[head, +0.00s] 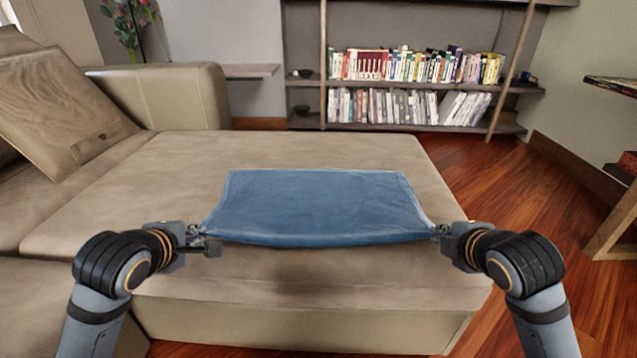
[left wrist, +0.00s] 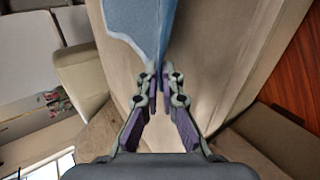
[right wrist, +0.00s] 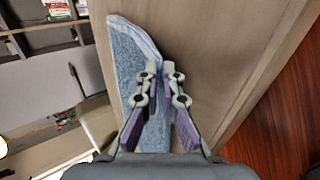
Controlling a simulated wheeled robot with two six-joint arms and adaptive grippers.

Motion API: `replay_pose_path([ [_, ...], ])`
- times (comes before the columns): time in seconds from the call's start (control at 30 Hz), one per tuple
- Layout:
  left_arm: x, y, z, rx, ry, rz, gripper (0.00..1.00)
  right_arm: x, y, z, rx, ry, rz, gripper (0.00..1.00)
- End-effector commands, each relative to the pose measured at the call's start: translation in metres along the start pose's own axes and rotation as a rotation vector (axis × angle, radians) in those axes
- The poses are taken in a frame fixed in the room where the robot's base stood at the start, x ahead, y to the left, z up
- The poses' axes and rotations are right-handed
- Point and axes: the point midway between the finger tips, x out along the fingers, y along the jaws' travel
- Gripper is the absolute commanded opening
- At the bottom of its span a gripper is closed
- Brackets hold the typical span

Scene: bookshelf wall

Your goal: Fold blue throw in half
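The blue throw (head: 315,203) lies on the beige sofa seat, its far edge flat and its near edge lifted and sagging between my grippers. My left gripper (head: 203,243) is at the near left corner of the throw. In the left wrist view its fingers (left wrist: 160,88) are closed on the blue cloth (left wrist: 150,25). My right gripper (head: 439,234) is at the near right corner. In the right wrist view its fingers (right wrist: 160,85) are closed on the edge of the cloth (right wrist: 128,55). The underside of the throw is hidden.
The sofa seat (head: 300,148) has free room beyond the throw and on both sides. A cushion (head: 60,110) leans at the left, near the armrest (head: 165,97). A bookshelf (head: 400,87) stands behind. Wood floor (head: 540,200) is at the right.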

Motion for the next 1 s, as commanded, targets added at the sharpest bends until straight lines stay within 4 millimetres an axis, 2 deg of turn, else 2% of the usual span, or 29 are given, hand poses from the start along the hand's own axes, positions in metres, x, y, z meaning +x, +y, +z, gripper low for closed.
replay_pose_path([
  [0.03, 0.0, 0.0, 0.0, 0.0, 0.0, 0.0, 0.07, 0.0, 0.0, 0.0, 0.0, 0.0, 0.0, 0.07],
  [0.3, 0.0, 0.0, 0.0, 0.0, 0.001, -0.001, 0.41, 0.0, 0.0, 0.0, 0.0, 0.0, -0.001, 0.41],
  [0.57, -0.002, 0.004, 0.0, 0.001, 0.001, 0.001, 0.41, -0.002, 0.004, 0.0, 0.0, -0.001, 0.001, 0.41],
  [1.0, -0.06, 0.056, 0.0, 0.001, 0.001, 0.004, 0.41, -0.06, 0.056, 0.001, 0.0, -0.002, 0.004, 0.41],
])
